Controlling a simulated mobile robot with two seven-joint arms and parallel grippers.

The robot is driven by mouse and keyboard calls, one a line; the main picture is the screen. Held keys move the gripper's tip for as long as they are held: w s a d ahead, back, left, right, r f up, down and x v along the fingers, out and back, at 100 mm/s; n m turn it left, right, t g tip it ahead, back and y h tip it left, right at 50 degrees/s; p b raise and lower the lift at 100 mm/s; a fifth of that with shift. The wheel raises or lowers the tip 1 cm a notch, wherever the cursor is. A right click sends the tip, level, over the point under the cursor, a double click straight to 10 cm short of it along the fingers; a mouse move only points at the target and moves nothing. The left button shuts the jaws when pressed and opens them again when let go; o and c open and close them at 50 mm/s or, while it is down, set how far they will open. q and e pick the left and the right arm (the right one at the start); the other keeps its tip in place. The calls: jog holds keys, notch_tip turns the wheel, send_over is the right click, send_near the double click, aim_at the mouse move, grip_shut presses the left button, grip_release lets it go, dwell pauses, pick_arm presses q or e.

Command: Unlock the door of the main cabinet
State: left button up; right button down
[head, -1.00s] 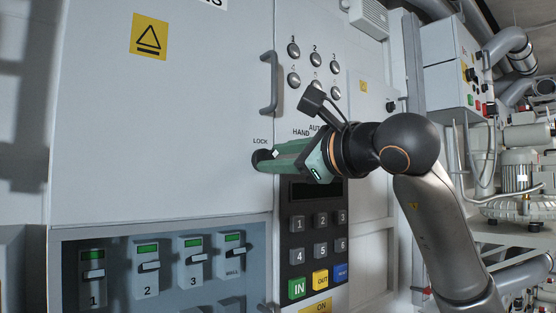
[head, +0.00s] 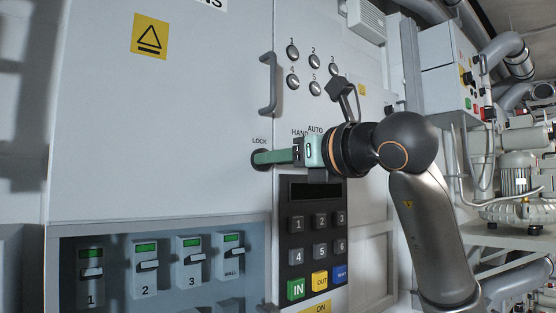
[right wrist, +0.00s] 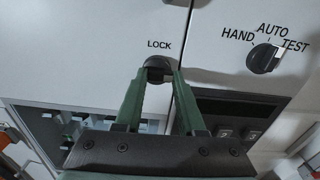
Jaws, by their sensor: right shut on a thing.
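The main cabinet's grey door (head: 160,120) is flat against the cabinet, with a bar handle (head: 268,84) at its right edge. Below the handle is a round black lock knob (head: 258,160) under the word LOCK. It also shows in the right wrist view (right wrist: 157,69), between my green fingertips. My right gripper (head: 262,158) is shut on this knob, with one finger on each side. The gripper hides part of the knob in the head view. My left gripper is not in view.
Right of the lock are a HAND/AUTO/TEST selector (right wrist: 264,58), round numbered buttons (head: 292,82) and a keypad (head: 318,220). Below the door is a recessed panel with several switches (head: 147,266). Pumps and pipes (head: 515,190) stand at the far right.

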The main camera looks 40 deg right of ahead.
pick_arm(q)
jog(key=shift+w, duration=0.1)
pick_arm(e)
jog(key=shift+m, duration=0.3)
jog(key=c, duration=0.7)
grip_release()
jog(key=shift+c, duration=0.2)
jog(key=shift+o, duration=1.2)
pick_arm(q)
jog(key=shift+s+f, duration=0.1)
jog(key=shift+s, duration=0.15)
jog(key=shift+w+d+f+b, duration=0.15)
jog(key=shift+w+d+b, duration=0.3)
jog(key=shift+b, duration=0.25)
pick_arm(e)
jog(key=s+d, duration=0.1)
jog(key=s, duration=1.1)
jog(key=shift+s, duration=0.25)
